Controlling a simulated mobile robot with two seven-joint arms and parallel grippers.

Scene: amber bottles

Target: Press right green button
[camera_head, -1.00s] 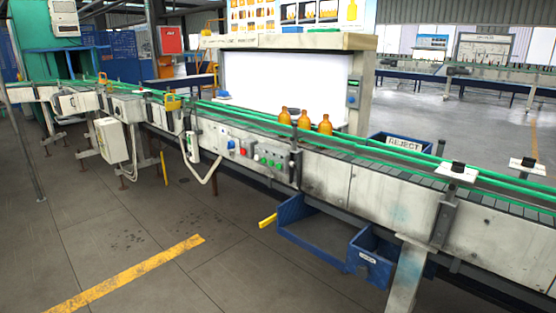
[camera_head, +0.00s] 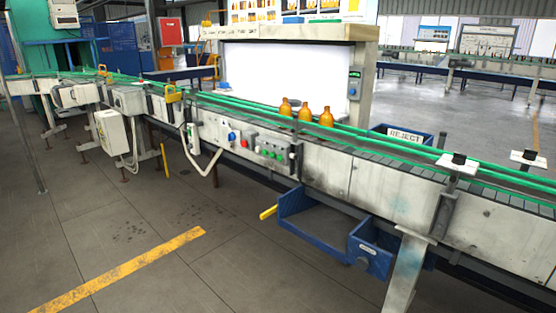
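A control panel is on the near side of the conveyor, left of centre. It has a blue knob (camera_head: 232,137), a red button (camera_head: 244,143) and a cluster of small buttons to their right. Green buttons show in this cluster, and the rightmost green button (camera_head: 279,157) is close to a dark bracket on the conveyor side. The buttons are small and their labels cannot be read. Neither of my grippers is in view, and nothing is touching the panel.
Three amber bottles (camera_head: 304,113) stand on the conveyor (camera_head: 325,168) above the panel. Blue open bins (camera_head: 291,205) hang below it to the right. The floor (camera_head: 150,225) in front is clear, with a yellow stripe.

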